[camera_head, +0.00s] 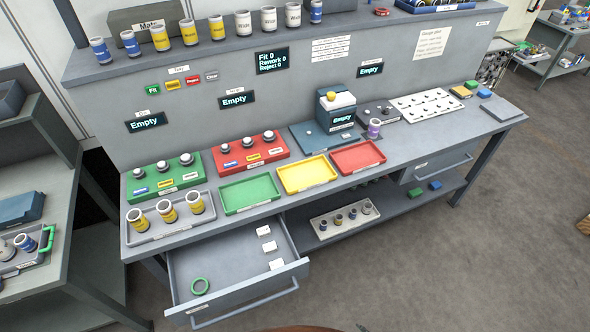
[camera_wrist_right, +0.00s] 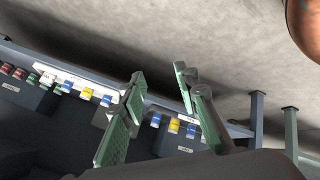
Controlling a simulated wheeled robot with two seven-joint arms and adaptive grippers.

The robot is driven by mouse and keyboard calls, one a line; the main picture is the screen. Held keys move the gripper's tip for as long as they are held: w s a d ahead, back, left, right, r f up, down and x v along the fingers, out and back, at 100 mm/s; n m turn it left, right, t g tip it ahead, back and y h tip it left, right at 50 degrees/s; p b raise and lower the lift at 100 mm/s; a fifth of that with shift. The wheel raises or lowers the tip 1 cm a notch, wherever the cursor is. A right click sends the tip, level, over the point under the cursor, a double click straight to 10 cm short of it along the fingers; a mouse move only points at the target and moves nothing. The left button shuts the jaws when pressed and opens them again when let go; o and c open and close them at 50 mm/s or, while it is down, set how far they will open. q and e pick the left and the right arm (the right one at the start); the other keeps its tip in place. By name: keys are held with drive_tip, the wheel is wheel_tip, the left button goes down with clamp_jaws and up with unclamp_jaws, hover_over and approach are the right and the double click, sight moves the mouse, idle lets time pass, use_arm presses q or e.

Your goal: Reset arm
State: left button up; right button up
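My right gripper (camera_wrist_right: 160,78) shows in the right wrist view. Its two green-padded fingers stand apart with nothing visible between them, so it is open. Behind the fingers are grey floor and a bench edge with several small coloured items. Neither gripper shows in the head view, and my left gripper is in no view. The head view shows the grey workbench (camera_head: 440,140) with its front drawer (camera_head: 225,272) pulled out.
Green (camera_head: 250,193), yellow (camera_head: 306,174) and red (camera_head: 358,157) trays on the bench look empty. A grey tray (camera_head: 160,235) at left holds three yellow-banded cylinders. Cylinders line the upper shelf (camera_head: 230,50). A side table (camera_head: 45,260) stands at left. Floor (camera_head: 480,260) at right is clear.

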drive_tip(key=s+d+f+m+g+h, duration=0.1)
drive_tip(key=s+d+f+m+g, duration=0.1)
drive_tip(key=s, duration=0.9)
drive_tip(key=s+d+f+m+g+h, duration=0.1)
drive_tip(key=s+f+m, duration=0.4)
drive_tip(key=s, duration=0.6)
drive_tip(key=s+d+f+m+g+h, duration=0.1)
drive_tip(key=s+d+f+m+g, duration=0.2)
drive_tip(key=s+f, duration=0.4)
drive_tip(key=s+d+g, duration=0.1)
drive_tip(key=s+d, duration=0.1)
drive_tip(key=s, duration=0.1)
drive_tip(key=shift+s+m, duration=0.3)
drive_tip(key=shift+s, duration=0.1)
